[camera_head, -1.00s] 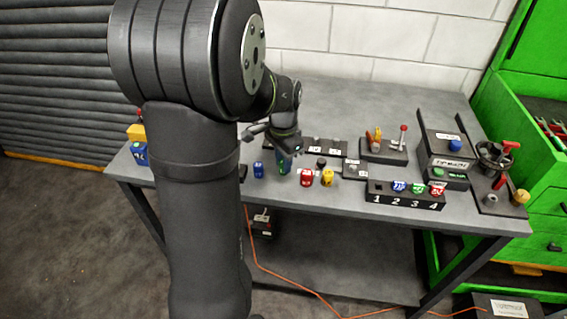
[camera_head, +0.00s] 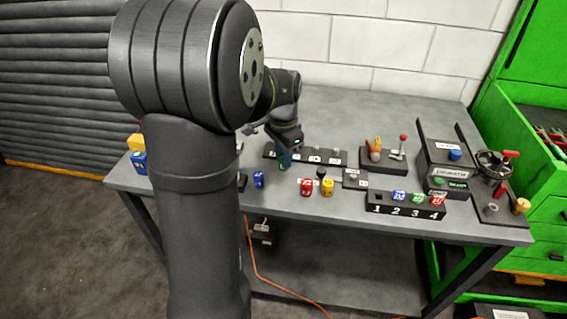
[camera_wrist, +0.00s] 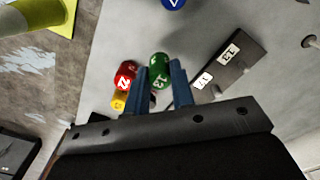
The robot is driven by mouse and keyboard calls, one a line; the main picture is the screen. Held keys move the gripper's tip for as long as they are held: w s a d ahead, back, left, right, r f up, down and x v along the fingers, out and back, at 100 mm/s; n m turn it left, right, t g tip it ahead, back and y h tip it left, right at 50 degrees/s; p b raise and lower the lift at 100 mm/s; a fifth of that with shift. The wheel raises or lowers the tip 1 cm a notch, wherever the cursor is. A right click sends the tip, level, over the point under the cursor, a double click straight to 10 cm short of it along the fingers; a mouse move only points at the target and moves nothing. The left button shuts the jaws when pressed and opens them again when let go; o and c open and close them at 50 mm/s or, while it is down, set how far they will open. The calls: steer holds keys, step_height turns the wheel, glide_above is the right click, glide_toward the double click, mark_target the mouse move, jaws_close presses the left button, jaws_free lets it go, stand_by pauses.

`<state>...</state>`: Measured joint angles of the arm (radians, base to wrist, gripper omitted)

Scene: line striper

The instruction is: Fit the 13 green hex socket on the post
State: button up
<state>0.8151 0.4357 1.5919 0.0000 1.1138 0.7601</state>
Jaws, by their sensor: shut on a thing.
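The green socket (camera_wrist: 160,68), marked 13, is between the two blue fingers of my gripper (camera_wrist: 161,80) in the wrist view. My gripper (camera_head: 284,157) is shut on it. In the head view the green socket (camera_head: 282,163) shows just below my fingers, in front of the left part of a dark post strip (camera_head: 326,163). Grey posts stand on this strip. In the wrist view the strip (camera_wrist: 238,68) lies right of the socket, with a white 13 label (camera_wrist: 229,52) and another label. The post by the 13 label is not clear. The socket looks apart from the strip.
A red socket (camera_head: 306,187) and a yellow socket (camera_head: 327,187) stand in front of the strip. A blue socket (camera_head: 258,180) stands left of them. A lever box (camera_head: 397,160) stands behind.

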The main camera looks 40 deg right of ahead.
steer(key=w+d+r, duration=0.2)
steer(key=w+d, duration=0.1)
steer(key=w, duration=0.3)
steer(key=w+d+r, duration=0.3)
steer(key=w, duration=0.4)
steer(key=shift+s+d+f, duration=0.1)
steer(key=shift+f, duration=1.4)
steer(key=shift+d+f, duration=0.1)
steer(key=shift+f, duration=1.4)
steer(key=shift+f, duration=1.75)
steer(key=o, duration=1.3)
steer(key=shift+r, duration=3.55)
steer(key=shift+f, duration=3.55)
